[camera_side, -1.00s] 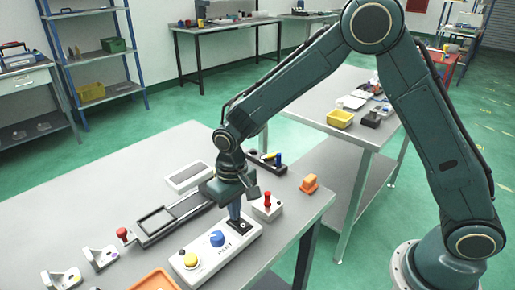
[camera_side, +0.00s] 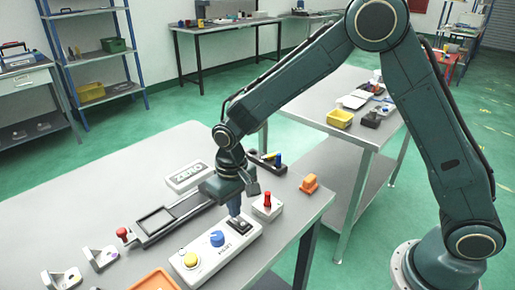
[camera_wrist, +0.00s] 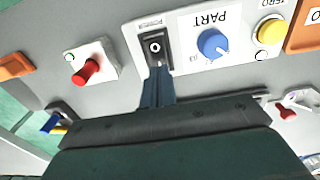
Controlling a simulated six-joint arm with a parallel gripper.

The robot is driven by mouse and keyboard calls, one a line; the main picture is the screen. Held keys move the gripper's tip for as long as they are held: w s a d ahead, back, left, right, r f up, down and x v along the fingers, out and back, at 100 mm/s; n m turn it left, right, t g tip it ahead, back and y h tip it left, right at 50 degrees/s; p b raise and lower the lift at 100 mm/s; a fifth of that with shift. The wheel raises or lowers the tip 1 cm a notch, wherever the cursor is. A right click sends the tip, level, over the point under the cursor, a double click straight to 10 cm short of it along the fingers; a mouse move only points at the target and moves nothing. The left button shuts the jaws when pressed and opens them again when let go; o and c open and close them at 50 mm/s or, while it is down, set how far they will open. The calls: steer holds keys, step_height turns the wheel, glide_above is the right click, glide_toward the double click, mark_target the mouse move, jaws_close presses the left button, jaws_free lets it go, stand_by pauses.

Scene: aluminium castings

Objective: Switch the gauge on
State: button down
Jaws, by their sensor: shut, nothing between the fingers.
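The white control box (camera_side: 217,254) lies near the front edge of the grey bench. It carries a yellow button (camera_side: 191,259), a blue knob (camera_side: 217,238) marked PART, and a black rocker switch (camera_wrist: 155,46) at its right end. My gripper (camera_side: 236,216) is shut and empty, pointing down at the rocker. In the wrist view its fingertips (camera_wrist: 157,74) are at the switch's near end and seem to touch it. Behind my gripper, a flat white display unit (camera_side: 189,177) shows dark characters, which I cannot read surely.
A small box with a red lever (camera_side: 267,204) stands close right of my gripper. A dark slide fixture (camera_side: 168,218) with a red knob lies to the left. An orange block (camera_side: 309,183) is at the right. An orange tray (camera_side: 155,281) and metal brackets (camera_side: 100,257) are at the front left.

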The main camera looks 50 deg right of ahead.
steer(key=shift+r, duration=2.8)
steer(key=s+d+r+t, duration=0.3)
steer(key=s+d+r, duration=0.65)
steer(key=r, duration=0.35)
steer(key=s+d+r+t, duration=0.1)
steer(key=s+d, duration=0.1)
steer(key=s, duration=0.5)
steer(key=s+d+r+t, duration=0.1)
steer(key=s+d, duration=0.2)
steer(key=s, duration=0.5)
steer(key=shift+r+t, duration=0.2)
steer(key=shift+t, duration=0.1)
